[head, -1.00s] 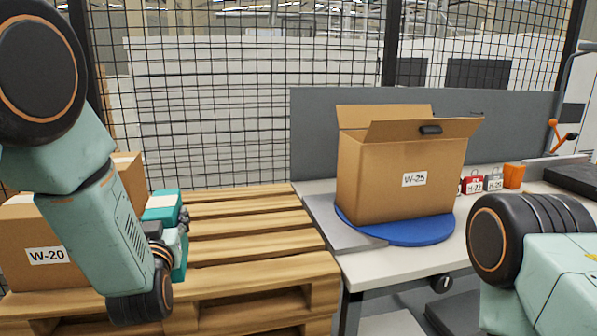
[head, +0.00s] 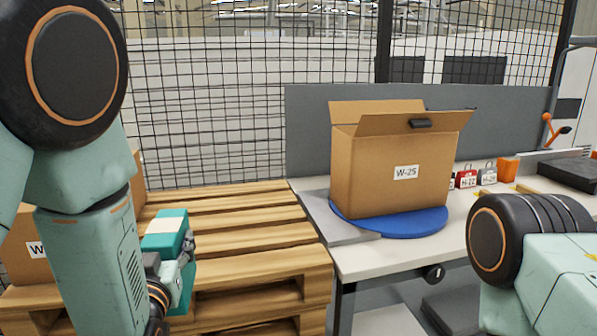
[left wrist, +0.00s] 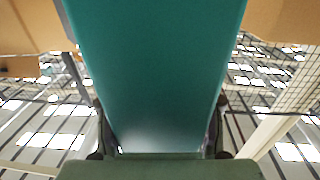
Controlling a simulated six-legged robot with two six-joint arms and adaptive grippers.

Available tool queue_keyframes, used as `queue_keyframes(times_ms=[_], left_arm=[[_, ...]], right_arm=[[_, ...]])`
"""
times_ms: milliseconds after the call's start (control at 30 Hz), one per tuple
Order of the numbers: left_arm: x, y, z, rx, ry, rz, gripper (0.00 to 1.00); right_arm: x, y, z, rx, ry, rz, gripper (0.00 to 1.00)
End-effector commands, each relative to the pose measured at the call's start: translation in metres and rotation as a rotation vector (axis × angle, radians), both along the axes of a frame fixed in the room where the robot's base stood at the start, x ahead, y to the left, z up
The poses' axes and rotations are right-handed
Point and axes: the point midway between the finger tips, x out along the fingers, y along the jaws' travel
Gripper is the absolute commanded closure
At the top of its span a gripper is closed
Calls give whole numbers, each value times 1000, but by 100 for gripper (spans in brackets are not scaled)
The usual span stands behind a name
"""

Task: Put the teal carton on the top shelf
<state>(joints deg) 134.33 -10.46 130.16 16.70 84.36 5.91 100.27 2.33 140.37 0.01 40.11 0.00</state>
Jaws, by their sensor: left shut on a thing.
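The teal carton (head: 163,238) has a pale strip on its top and is held by my left gripper (head: 186,262), in front of the wooden pallet's left part. In the left wrist view the teal carton (left wrist: 155,75) fills the middle, between the two fingers of my left gripper (left wrist: 160,145). The gripper is shut on it. My left arm hides part of the scene at the left. My right gripper is not in view; only my right arm shows at the lower right. I see no shelf that I can make out as the top shelf.
An open cardboard box W-25 (head: 390,175) stands on a blue turntable (head: 420,222) on the white bench (head: 375,262). A stacked pallet (head: 265,262) with bare slats stands left of the bench. Another cardboard box (head: 22,240) is partly behind my left arm. Mesh fencing stands behind.

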Motion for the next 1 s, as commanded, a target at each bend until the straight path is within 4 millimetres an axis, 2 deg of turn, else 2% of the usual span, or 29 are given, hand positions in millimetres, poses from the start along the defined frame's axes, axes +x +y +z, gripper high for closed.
queue_keyframes(times_ms=[33,300,500,700,1000], left_arm=[[-10,-7,-16,5,7,-19,90],[-63,-38,-90,1,9,-115,90],[-84,-50,-130,-1,2,-151,90],[-92,-54,-146,-1,-2,-162,90],[-92,-53,-146,-1,-3,-162,90]], right_arm=[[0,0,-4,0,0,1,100],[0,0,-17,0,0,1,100],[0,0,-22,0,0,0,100],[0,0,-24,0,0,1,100],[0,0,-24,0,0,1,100]])
